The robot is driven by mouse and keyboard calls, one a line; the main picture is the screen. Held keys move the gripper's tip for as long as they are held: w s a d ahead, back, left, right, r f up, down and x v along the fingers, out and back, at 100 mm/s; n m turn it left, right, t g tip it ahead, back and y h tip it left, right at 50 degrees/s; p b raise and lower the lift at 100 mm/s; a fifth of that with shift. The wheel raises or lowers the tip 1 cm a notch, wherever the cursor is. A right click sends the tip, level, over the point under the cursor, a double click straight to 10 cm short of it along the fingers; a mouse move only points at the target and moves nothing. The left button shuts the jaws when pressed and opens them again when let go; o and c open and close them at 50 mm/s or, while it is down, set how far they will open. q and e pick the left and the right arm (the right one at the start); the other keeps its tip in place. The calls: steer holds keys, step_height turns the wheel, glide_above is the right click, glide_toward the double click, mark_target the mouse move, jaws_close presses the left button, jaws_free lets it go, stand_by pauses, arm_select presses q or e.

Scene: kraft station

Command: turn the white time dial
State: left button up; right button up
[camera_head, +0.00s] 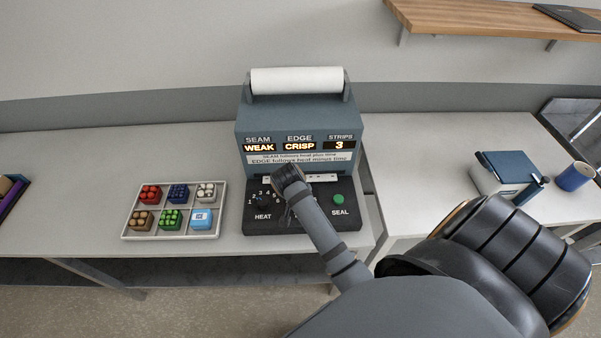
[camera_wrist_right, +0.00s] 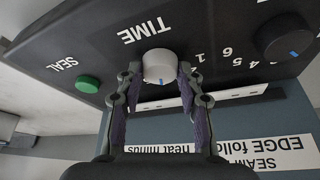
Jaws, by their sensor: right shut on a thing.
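The sealing machine (camera_head: 300,130) stands on the table with displays reading SEAM WEAK, EDGE CRISP and STRIPS 3. The white time dial (camera_wrist_right: 159,66) shows in the right wrist view, with a blue mark on its lower side, below the word TIME. My right gripper (camera_wrist_right: 157,76) is shut on the white dial, one finger on each side. In the head view my right arm covers the time dial, and the fingertips are hidden. The black heat dial (camera_wrist_right: 284,36) has a blue mark and sits to the right in the wrist view. My left gripper is not in view.
The green SEAL button (camera_head: 339,199) is right of my right arm, and also close to the gripper in the wrist view (camera_wrist_right: 88,84). A white tray (camera_head: 129,233) of coloured blocks is to the left. A blue mug (camera_head: 574,177) stands at the right.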

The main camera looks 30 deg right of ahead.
steer(key=o, duration=1.2)
steer(key=shift+c, duration=0.2)
steer(key=shift+r, duration=0.4)
step_height(320, 180, up, 9)
